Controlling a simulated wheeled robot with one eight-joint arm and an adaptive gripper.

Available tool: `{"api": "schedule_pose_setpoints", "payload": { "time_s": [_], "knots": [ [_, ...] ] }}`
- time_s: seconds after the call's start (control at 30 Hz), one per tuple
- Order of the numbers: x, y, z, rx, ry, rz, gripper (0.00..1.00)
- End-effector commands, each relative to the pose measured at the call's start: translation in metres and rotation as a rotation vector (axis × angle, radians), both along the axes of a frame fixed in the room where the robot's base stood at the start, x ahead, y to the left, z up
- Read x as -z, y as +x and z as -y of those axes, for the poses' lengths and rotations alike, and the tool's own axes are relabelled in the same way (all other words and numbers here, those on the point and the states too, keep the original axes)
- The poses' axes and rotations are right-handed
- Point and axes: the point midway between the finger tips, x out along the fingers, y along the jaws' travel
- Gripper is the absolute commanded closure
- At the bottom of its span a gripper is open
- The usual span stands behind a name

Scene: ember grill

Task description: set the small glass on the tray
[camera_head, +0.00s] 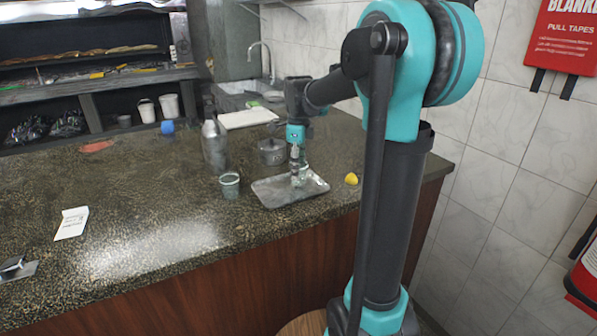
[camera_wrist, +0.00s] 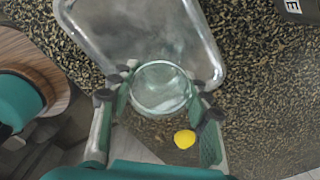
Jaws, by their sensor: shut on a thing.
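The small glass (camera_head: 300,179) is clear, and it also shows as a round rim in the wrist view (camera_wrist: 160,88). My gripper (camera_head: 298,163) is shut on it, with one finger on each side; the fingers show in the wrist view (camera_wrist: 160,98). The tray (camera_head: 275,199) is a grey metal rectangle with a raised rim on the counter. In the wrist view the tray (camera_wrist: 140,35) lies below and beyond the glass, and the glass overlaps its near edge. In the head view the glass appears over the tray. Whether its base touches the tray, I cannot tell.
A yellow lemon (camera_head: 351,178) lies right of the tray. A grey cup (camera_head: 230,186) stands at its left. A tall bottle (camera_head: 215,147) and a lidded pot (camera_head: 271,152) stand behind. The dark speckled counter (camera_head: 150,200) has clear room at left.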

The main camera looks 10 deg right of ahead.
Motion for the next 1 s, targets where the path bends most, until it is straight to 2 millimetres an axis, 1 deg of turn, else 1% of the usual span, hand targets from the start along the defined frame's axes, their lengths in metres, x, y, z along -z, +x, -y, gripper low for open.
{"api": "schedule_pose_setpoints", "payload": {
  "time_s": [0.03, 0.1, 0.47, 0.5, 0.63, 0.9, 1.0],
  "knots": [
    [0.0063, 0.0001, 0.0000, 0.000, 0.000, 0.000, 0.87],
    [0.0111, 0.0000, 0.0000, 0.000, 0.000, 0.000, 0.87],
    [0.0142, 0.0001, 0.0000, 0.000, 0.000, 0.000, 0.87],
    [0.0138, 0.0001, 0.0000, 0.000, 0.000, 0.000, 0.48],
    [0.0138, 0.0000, 0.0000, 0.000, 0.000, 0.000, 0.32],
    [0.0135, 0.0000, 0.0000, 0.000, 0.000, 0.000, 0.32],
    [0.0102, -0.0002, 0.0000, 0.000, 0.000, 0.000, 0.32]
  ]
}}
